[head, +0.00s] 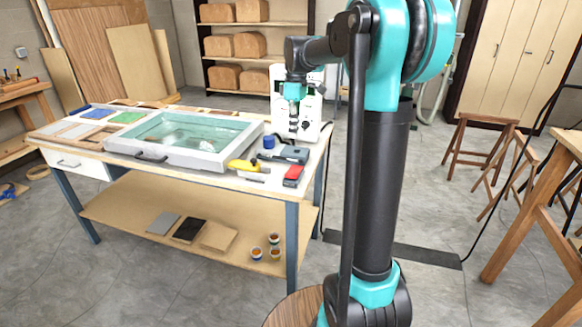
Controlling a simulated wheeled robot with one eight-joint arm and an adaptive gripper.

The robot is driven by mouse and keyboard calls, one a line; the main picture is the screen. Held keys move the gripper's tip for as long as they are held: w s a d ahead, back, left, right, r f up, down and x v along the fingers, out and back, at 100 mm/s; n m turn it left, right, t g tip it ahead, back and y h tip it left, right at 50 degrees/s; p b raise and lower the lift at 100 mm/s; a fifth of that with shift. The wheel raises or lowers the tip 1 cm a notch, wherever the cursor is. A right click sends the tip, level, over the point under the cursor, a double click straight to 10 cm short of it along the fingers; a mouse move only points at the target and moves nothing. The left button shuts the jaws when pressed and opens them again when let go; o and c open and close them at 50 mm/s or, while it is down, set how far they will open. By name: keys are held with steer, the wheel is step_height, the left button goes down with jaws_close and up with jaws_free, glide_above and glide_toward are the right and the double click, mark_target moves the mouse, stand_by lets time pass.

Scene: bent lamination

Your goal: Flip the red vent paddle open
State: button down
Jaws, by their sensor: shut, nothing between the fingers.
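A small red piece (293,173) with a dark end lies near the right front corner of the workbench. It may be the red vent paddle, but it is too small to tell, and I cannot see whether it is open. No other clearly red paddle shows. My gripper (294,137) points down above the right end of the bench, in front of a white machine (312,106). It is shut and empty, behind the red piece and apart from it. My gripper and wrist hide part of the white machine's front.
A pale-framed tray with a glassy green top (250,142) fills the bench's middle. A blue cup (269,142), a grey-blue block (294,154) and a yellow tool (243,166) sit close to the red piece. A wooden stool (487,121) stands at right. Floor before the bench is clear.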

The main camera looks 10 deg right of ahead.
mark_target(290, 174)
steer(key=shift+w+a+r+n, duration=0.1)
steer(key=shift+w+r+n, duration=0.2)
steer(key=shift+r, duration=0.1)
steer(key=f, duration=0.4)
steer(key=s+f, duration=0.1)
steer(key=f, duration=0.4)
steer(key=a+f, duration=0.1)
steer(key=f, duration=0.4)
steer(key=shift+s, duration=0.35)
steer(key=shift+s+f+t, duration=0.2)
steer(key=shift+f+t, duration=0.1)
steer(key=shift+f, duration=0.15)
steer(key=shift+r, duration=0.15)
steer(key=shift+r, duration=0.7)
